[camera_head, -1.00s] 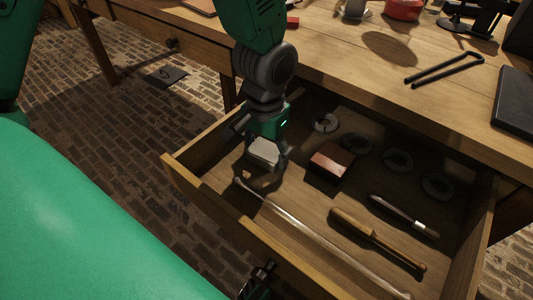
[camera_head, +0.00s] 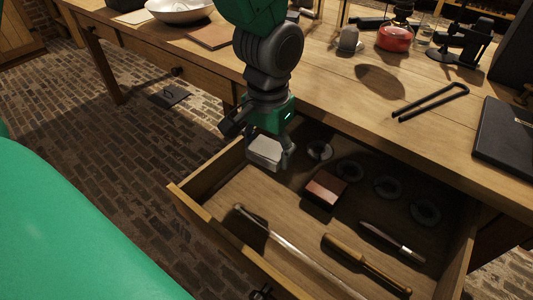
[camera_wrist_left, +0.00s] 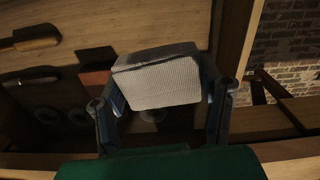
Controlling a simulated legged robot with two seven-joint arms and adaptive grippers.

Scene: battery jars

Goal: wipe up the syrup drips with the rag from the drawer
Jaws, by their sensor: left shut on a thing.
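My left gripper (camera_head: 268,158) is shut on a folded, pale grey rag (camera_head: 262,149) and holds it above the back left part of the open drawer (camera_head: 222,233). In the left wrist view the rag (camera_wrist_left: 157,82) has a woven texture and sits between the two fingers (camera_wrist_left: 160,110). No syrup drips can be made out. A dark oval patch (camera_head: 380,81) lies on the tabletop; I cannot tell whether it is a shadow. A dark part at the bottom edge (camera_head: 262,292) may be my right gripper, mostly cut off.
The drawer holds a red-brown block (camera_head: 325,188), several dark rings, a long rod (camera_head: 290,248) and wooden-handled tools (camera_head: 365,263). The table (camera_head: 340,100) bears black tongs (camera_head: 430,102), a dark book (camera_head: 505,135), a red pot (camera_head: 394,37) and a white bowl (camera_head: 180,10).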

